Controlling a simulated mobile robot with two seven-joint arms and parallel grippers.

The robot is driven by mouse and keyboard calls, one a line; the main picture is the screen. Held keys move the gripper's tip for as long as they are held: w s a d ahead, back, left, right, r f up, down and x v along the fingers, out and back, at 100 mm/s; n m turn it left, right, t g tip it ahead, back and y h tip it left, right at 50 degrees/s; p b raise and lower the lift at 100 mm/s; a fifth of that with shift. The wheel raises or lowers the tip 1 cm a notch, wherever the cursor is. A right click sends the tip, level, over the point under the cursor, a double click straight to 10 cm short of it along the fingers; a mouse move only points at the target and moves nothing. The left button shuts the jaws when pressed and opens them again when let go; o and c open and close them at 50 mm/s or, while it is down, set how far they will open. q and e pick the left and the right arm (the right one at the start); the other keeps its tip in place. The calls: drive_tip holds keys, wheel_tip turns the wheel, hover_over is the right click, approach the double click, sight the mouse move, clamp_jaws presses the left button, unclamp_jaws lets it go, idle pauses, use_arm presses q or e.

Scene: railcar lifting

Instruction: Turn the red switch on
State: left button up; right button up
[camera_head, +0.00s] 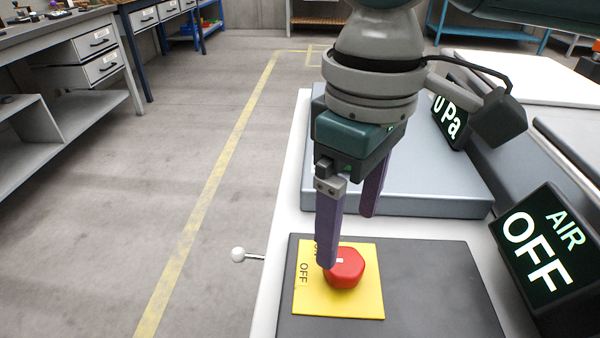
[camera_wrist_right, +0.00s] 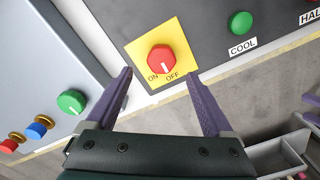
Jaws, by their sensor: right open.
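The red switch (camera_head: 346,271) is a round knob on a yellow plate (camera_head: 365,302), set in a dark panel. It also shows in the right wrist view (camera_wrist_right: 160,57), with ON and OFF printed on the plate. Its white mark points at the OFF side there. My right gripper (camera_head: 347,240) points down, open and empty. In the head view one finger overlaps the knob's left edge; I cannot tell whether it touches. In the wrist view the fingertips stand apart on either side, short of the knob. My left gripper is not in view.
A display (camera_head: 545,250) reads AIR OFF; another (camera_head: 450,115) ends in "0 Pa". A white-knobbed lever (camera_head: 239,254) sticks out from the bench's left side. The wrist view shows green buttons (camera_wrist_right: 241,22), one labelled COOL. Open floor lies left, before workbenches.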

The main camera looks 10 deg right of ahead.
sight(342, 259)
wheel_tip(342, 259, down, 6)
drive_tip(key=shift+r+b, duration=0.15)
drive_tip(key=shift+b, duration=0.4)
drive_tip(key=shift+a, duration=0.1)
